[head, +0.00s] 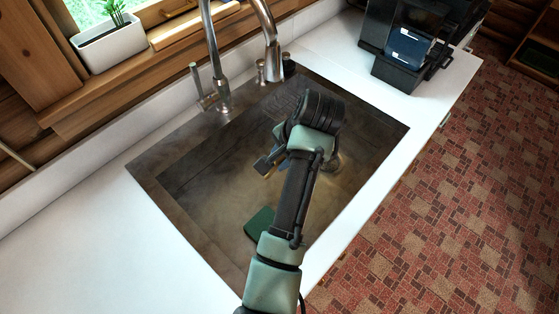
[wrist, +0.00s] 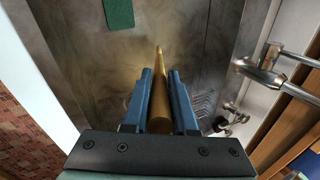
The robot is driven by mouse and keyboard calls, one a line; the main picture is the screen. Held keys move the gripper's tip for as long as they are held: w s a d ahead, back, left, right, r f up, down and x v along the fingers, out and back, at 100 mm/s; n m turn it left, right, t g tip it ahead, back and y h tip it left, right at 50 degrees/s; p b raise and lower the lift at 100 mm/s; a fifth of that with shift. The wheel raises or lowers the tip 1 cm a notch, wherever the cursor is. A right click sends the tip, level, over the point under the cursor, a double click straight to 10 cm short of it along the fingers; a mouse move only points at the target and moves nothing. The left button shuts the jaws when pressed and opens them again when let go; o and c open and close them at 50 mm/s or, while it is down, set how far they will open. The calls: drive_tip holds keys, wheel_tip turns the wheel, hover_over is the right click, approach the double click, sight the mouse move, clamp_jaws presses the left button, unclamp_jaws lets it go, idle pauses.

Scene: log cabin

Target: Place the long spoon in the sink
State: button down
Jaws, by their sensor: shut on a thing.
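My gripper (head: 264,165) is over the sink (head: 190,210), within the outline of its dark metal basin. In the wrist view, its two blue fingers (wrist: 159,74) are closed on a long gold-brown rod, the long spoon (wrist: 158,105). The spoon points forward past the fingertips, toward the basin floor. Its bowl does not show, and whether its tip touches the sink is unclear. In the head view my arm and gripper hide the spoon.
A green sponge-like block (head: 259,224) lies in the basin near its front; it also shows in the wrist view (wrist: 118,13). A metal faucet (head: 216,80) stands behind the sink. A black appliance (head: 405,45) is at right. The left counter (head: 90,235) is clear.

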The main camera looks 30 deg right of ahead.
sight(276, 166)
drive_tip(key=shift+f, duration=0.85)
drive_tip(key=shift+w+f, duration=0.1)
drive_tip(key=shift+f, duration=0.55)
drive_tip(key=c, duration=0.7)
unclamp_jaws()
drive_tip(key=shift+r, duration=0.15)
